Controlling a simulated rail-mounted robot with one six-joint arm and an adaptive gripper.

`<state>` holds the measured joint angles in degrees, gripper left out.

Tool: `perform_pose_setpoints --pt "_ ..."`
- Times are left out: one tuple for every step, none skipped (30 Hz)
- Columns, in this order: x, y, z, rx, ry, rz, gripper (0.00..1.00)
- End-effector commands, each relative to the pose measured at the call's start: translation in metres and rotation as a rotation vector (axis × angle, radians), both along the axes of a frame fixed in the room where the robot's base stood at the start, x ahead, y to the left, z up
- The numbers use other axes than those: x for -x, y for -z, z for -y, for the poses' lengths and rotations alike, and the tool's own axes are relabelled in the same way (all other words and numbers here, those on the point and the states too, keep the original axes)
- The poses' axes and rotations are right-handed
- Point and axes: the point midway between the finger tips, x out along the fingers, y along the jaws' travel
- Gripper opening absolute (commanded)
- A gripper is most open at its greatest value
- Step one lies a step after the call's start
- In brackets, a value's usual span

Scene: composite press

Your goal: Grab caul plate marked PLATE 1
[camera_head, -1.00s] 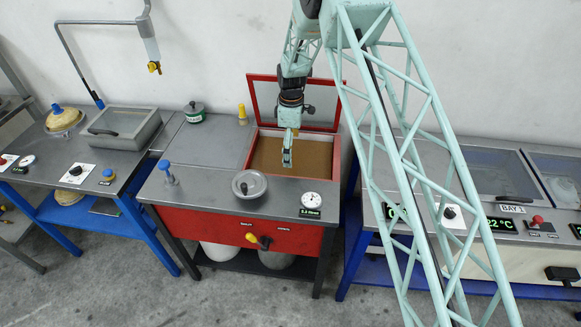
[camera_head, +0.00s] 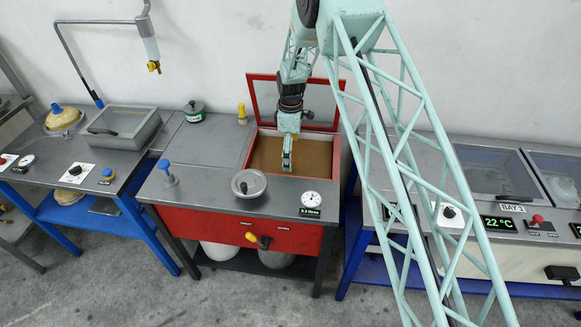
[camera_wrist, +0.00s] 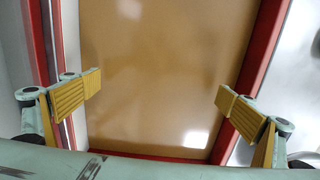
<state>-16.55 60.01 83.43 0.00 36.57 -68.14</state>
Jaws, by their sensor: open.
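My gripper (camera_head: 287,160) hangs over the open red-rimmed box in the red cabinet (camera_head: 235,232). In the wrist view my gripper (camera_wrist: 160,88) is open, its two yellow-padded fingers wide apart with nothing between them. Under them is a flat, glossy brown surface (camera_wrist: 150,60) inside the red rim (camera_wrist: 262,60); the brown surface also shows in the head view (camera_head: 315,158). Whether it is a plate or a liquid I cannot tell. No PLATE 1 marking is readable in either view, and I cannot pick out the caul plate.
The box's red-framed lid (camera_head: 315,103) stands raised at the back. A round grey pan (camera_head: 249,183), a dial gauge (camera_head: 313,199) and a blue-topped knob (camera_head: 166,170) are on the cabinet top. A glass-topped bench (camera_head: 490,172) stands at right, another bench (camera_head: 85,155) at left.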

Motion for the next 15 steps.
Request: perform_pose_setpoints --pt "0.000 0.000 0.000 0.000 0.000 0.000 1.00" --pt "0.000 0.000 0.000 0.000 0.000 0.000 1.00" --pt "0.000 0.000 0.000 0.000 0.000 0.000 1.00" --pt "0.000 0.000 0.000 0.000 0.000 0.000 1.00" --pt "0.000 0.000 0.000 0.000 0.000 0.000 1.00" --pt "0.000 0.000 0.000 0.000 0.000 0.000 1.00" --pt "0.000 0.000 0.000 0.000 0.000 0.000 1.00" --pt "0.000 0.001 0.000 0.000 0.000 0.000 1.00" --pt "0.000 0.002 0.000 0.000 0.000 0.000 1.00" --pt "0.000 0.003 0.000 0.000 0.000 0.000 1.00" --pt "0.000 0.004 0.000 0.000 0.000 0.000 1.00" --pt "0.000 0.006 0.000 0.000 0.000 0.000 1.00" --pt "0.000 0.008 0.000 0.000 0.000 0.000 1.00" --pt "0.000 0.011 0.000 0.000 0.000 0.000 1.00" --pt "-0.001 0.014 0.000 0.000 0.000 0.000 1.00"
